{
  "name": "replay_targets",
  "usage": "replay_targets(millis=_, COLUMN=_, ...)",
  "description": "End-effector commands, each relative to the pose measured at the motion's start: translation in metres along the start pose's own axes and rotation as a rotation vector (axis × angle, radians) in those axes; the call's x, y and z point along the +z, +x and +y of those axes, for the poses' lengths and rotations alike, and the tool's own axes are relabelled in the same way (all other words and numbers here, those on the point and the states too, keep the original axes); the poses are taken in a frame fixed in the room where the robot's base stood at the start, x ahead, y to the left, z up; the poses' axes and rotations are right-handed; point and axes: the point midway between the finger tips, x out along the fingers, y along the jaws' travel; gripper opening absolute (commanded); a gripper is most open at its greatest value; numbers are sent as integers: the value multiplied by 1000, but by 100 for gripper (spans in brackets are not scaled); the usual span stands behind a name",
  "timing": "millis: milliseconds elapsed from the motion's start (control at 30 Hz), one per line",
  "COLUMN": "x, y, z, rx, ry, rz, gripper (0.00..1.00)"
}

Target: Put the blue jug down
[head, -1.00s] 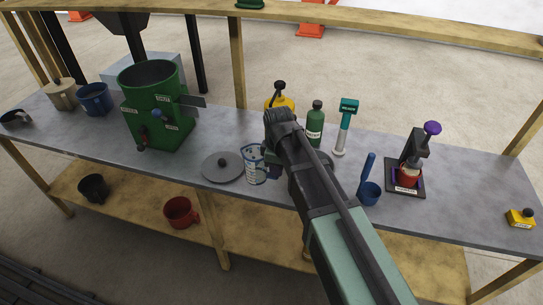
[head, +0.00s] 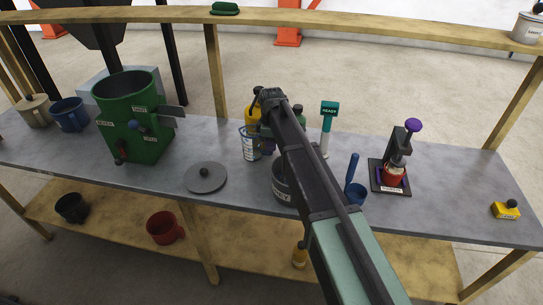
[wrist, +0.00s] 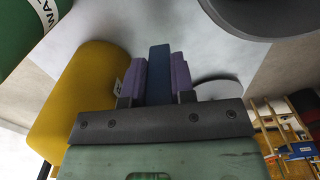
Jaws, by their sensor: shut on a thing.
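The jug (head: 250,146) is pale, with blue markings and a blue rim, and looks upright in the head view. My gripper (wrist: 158,78) is shut on its blue handle (wrist: 159,70), which shows between the purple finger pads in the wrist view. In the head view my arm hides most of the gripper and the jug's right side. The jug is over the middle of the grey bench (head: 235,155), beside the yellow bottle. I cannot tell whether its base touches the bench.
The yellow bottle (wrist: 78,95) is close at the gripper's left; a green bottle (wrist: 18,35) is beyond. A dark labelled pot (head: 282,186) is partly behind my arm. A grey lid (head: 205,178) lies left of the jug. A teal-topped tool (head: 328,112) stands to the right.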

Motion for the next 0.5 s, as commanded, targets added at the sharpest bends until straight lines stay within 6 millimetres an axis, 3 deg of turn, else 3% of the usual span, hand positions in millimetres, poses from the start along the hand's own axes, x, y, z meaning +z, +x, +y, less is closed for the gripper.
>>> replay_targets(millis=233, x=0, y=50, z=0, rx=0, ry=0, rz=0, gripper=0)
replay_targets(millis=500, x=0, y=45, z=0, rx=0, ry=0, rz=0, gripper=0)
